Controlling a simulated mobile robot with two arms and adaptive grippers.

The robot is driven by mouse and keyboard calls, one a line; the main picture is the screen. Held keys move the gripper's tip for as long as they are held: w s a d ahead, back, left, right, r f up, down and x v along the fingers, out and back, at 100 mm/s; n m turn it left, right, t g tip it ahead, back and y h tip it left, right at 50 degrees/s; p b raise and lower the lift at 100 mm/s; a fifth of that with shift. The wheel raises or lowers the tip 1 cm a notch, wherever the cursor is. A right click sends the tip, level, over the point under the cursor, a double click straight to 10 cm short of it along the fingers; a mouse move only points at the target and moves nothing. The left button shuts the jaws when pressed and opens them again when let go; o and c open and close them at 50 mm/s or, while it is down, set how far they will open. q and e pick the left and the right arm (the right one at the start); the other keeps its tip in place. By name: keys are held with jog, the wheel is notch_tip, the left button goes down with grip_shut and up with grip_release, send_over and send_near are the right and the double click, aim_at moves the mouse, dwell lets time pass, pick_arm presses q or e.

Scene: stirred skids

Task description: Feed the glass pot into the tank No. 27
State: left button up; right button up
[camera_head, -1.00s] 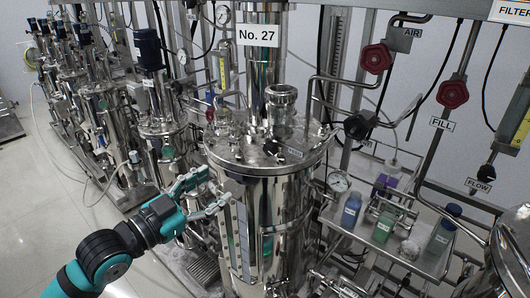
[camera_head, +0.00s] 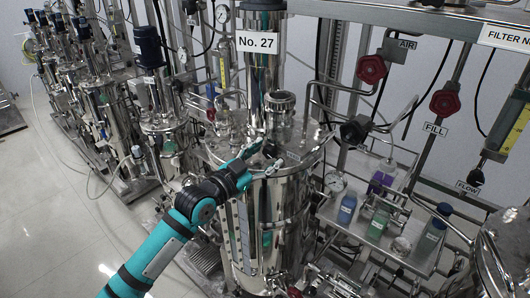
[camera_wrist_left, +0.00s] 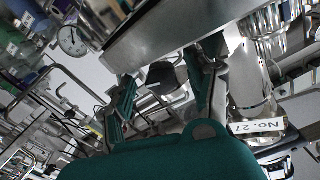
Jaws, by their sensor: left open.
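The steel tank No. 27 (camera_head: 280,215) stands upright in the middle of the head view, its label (camera_head: 258,44) on the column above the lid. A round neck (camera_head: 280,105) rises from the lid. My left gripper (camera_head: 264,159) is open and empty at the left front edge of the lid; whether it touches cannot be told. In the left wrist view its fingers (camera_wrist_left: 166,90) are spread, with the tank's curved steel above them. My right gripper is out of view.
Pipes and red valve knobs (camera_head: 444,103) stand behind.

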pick_arm(q)
jog(key=shift+w, duration=0.15)
jog(key=c, duration=1.1)
jog(key=n+p, duration=0.1)
jog(key=n, duration=0.3)
jog(key=shift+d, duration=0.1)
jog(key=shift+c, duration=0.2)
jog(key=o, duration=1.1)
jog(key=shift+o, duration=0.2)
jog(key=v, duration=1.2)
